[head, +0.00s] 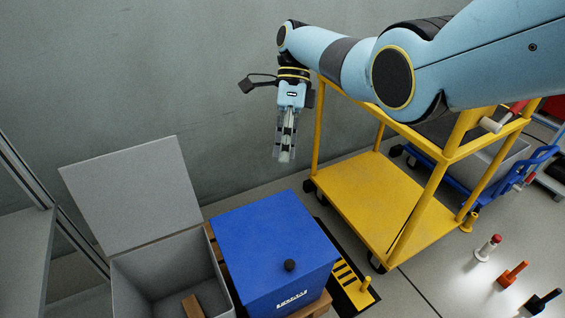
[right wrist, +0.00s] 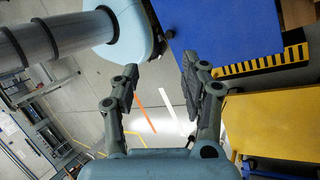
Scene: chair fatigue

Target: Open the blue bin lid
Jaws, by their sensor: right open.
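The blue bin (head: 270,250) stands on a wooden pallet at the lower middle of the head view, with its blue lid (head: 262,232) shut on top. The blue bin (right wrist: 225,30) shows there at the upper right. My left gripper is not in view.
A grey bin (head: 165,285) with its lid (head: 135,195) raised stands left of the blue bin. A yellow cart (head: 380,200) stands to the right. Several small posts stand on the floor at right.

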